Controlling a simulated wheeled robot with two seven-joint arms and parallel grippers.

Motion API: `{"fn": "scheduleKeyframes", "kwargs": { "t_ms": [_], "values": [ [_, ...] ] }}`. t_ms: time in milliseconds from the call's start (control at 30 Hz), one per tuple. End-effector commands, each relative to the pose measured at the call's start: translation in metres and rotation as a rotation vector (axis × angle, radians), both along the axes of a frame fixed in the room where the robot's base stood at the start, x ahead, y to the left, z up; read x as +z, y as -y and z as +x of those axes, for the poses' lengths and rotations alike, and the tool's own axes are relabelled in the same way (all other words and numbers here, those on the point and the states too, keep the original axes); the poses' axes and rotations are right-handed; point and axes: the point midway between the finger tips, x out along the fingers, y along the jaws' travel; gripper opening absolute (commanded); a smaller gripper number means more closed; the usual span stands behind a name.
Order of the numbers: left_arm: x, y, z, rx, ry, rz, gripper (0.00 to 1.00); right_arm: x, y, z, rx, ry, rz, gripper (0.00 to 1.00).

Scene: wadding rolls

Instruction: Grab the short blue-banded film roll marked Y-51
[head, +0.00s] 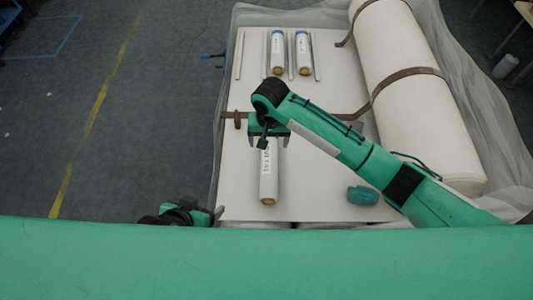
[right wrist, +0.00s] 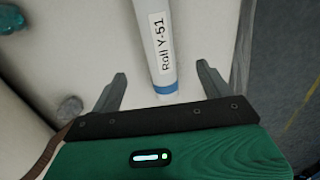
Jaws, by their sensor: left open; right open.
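The Y-51 film roll (head: 268,178) is a short white cylinder lying lengthwise on the white surface, with a brown core at its near end. In the right wrist view its label reads "Roll Y-51" (right wrist: 164,45), and its blue band (right wrist: 164,88) is at the end by my gripper. My right gripper (head: 268,143) is over the roll's far end, hiding it in the head view. It is open, one finger on each side of the roll, with gaps. My left gripper (head: 216,213) is low at the surface's left edge, partly hidden and away from the roll.
Two other blue-banded rolls (head: 277,53) (head: 303,53) lie at the back between thin pale bars. A large white roll (head: 415,95) with brown straps fills the right side. A teal object (head: 362,196) lies right of the Y-51 roll.

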Motion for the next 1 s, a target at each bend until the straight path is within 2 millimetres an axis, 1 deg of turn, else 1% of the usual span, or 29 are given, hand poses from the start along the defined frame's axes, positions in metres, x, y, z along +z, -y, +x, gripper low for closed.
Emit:
{"fn": "scheduleKeyframes", "kwargs": {
  "t_ms": [67, 167, 400, 500, 633, 867, 1000],
  "values": [
    [0.000, 0.002, 0.000, -0.002, 0.009, -0.005, 0.74, -0.002, 0.001, 0.002, -0.006, -0.001, -0.011, 0.80],
    [-0.003, 0.006, 0.003, -0.008, 0.036, -0.019, 0.74, -0.013, 0.002, 0.002, -0.009, -0.003, -0.013, 0.80],
    [-0.006, 0.028, 0.014, -0.029, 0.163, -0.085, 0.74, -0.055, 0.002, 0.002, -0.008, -0.002, -0.013, 0.80],
    [-0.006, 0.035, 0.018, -0.035, 0.211, -0.112, 0.74, -0.070, 0.002, 0.002, -0.007, -0.001, -0.012, 0.80],
    [-0.004, 0.042, 0.020, -0.039, 0.254, -0.135, 0.74, -0.081, 0.001, 0.002, -0.008, 0.000, -0.011, 0.80],
    [-0.004, 0.048, 0.022, -0.043, 0.290, -0.157, 0.74, -0.091, 0.002, 0.001, -0.006, 0.000, -0.011, 0.80],
    [-0.004, 0.057, 0.024, -0.047, 0.351, -0.193, 0.74, -0.106, 0.002, 0.000, -0.006, -0.001, -0.011, 0.80]
  ]
}}
